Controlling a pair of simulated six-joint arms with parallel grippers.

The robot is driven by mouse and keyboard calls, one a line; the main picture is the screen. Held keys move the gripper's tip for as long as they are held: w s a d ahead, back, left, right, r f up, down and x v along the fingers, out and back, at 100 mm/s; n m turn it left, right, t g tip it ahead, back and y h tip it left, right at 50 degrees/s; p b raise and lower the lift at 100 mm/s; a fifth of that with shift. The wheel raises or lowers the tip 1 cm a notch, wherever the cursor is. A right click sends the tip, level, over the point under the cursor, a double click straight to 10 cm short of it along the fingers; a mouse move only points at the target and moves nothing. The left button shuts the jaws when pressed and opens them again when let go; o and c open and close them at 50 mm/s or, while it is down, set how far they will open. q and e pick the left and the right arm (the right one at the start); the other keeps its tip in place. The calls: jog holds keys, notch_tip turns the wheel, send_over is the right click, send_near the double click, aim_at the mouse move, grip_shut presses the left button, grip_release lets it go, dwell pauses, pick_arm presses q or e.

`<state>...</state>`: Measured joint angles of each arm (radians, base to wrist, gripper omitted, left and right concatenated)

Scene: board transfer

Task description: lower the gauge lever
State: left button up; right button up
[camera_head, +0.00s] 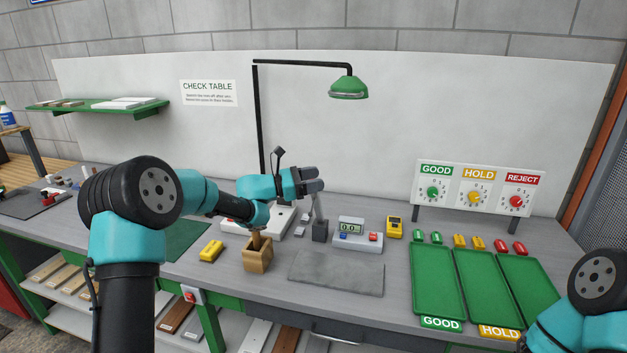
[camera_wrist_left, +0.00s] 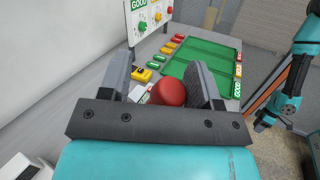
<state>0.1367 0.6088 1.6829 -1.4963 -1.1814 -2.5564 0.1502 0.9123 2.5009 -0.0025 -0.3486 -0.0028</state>
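The gauge readout (camera_head: 350,228) stands on the bench as a pale box with a green display. Beside it is a dark upright block (camera_head: 320,230), with a grey post rising towards my left gripper (camera_head: 316,180). In the left wrist view, a round red knob (camera_wrist_left: 168,92), apparently the gauge lever's, sits between the fingers of my left gripper (camera_wrist_left: 162,85). Gaps show on both sides of it, so the gripper looks open around it. The knob is hidden in the head view. My right arm enters at lower right; its gripper is outside the head view and unclear in the wrist view.
A grey mat (camera_head: 337,272) lies in front of the gauge. A wooden block holder (camera_head: 257,262) and a yellow box (camera_head: 211,250) stand to the left. A yellow device (camera_head: 395,227) stands right of the gauge. Green trays (camera_head: 437,283) lie at right under the dial panel (camera_head: 478,190).

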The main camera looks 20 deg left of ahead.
pick_arm(q)
jog(key=v, duration=1.7)
jog(key=shift+a, duration=0.2)
jog(key=shift+s, duration=0.1)
